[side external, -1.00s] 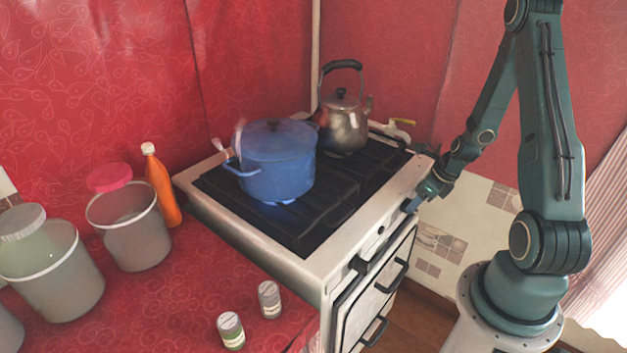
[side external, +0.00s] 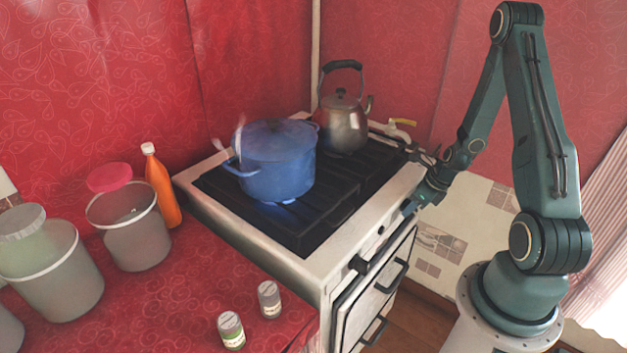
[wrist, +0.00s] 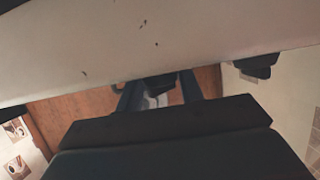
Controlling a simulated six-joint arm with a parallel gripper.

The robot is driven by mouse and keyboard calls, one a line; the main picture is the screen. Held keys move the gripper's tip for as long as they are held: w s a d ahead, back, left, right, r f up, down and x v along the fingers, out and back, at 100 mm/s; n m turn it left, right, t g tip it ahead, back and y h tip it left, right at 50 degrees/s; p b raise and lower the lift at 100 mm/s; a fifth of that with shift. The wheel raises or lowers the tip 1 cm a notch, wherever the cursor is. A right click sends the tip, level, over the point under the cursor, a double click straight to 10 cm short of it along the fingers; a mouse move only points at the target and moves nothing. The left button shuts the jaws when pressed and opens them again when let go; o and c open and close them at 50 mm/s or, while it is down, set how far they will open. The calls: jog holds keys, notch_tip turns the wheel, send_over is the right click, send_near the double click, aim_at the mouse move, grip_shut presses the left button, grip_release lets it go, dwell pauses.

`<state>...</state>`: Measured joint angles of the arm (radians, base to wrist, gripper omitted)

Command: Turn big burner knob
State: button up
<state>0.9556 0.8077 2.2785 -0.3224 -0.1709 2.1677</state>
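The white stove (side external: 345,235) shows its front panel in the side view. A black knob (side external: 358,264) sits at the panel's near end. My gripper (side external: 409,206) is at the far end of the panel, pointing down at its front edge. In the wrist view, my gripper's two dark fingers (wrist: 160,92) are apart, with a dark knob-like shape (wrist: 157,83) between their tips, under the pale stove edge (wrist: 150,45). I cannot tell whether they press on it. Another black knob (wrist: 258,66) shows to the right. I cannot tell which knob is the big burner's.
A blue pot (side external: 278,165) stands over a blue flame (side external: 282,203). A metal kettle (side external: 343,125) stands behind it. Oven handles (side external: 395,277) stick out below the panel. Jars (side external: 130,225) and an orange bottle (side external: 161,185) stand on the red counter at left.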

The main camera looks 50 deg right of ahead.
jog(key=shift+a+h, duration=0.1)
jog(key=shift+h, duration=0.4)
jog(key=shift+a+n+h, duration=0.15)
jog(key=shift+n+h, duration=0.15)
jog(key=shift+h, duration=0.6)
jog(key=shift+a+n+h, duration=0.1)
jog(key=shift+n+h, duration=0.2)
jog(key=shift+h, duration=1.3)
jog(key=o, duration=1)
jog(key=shift+d+y, duration=0.2)
jog(key=shift+y, duration=0.5)
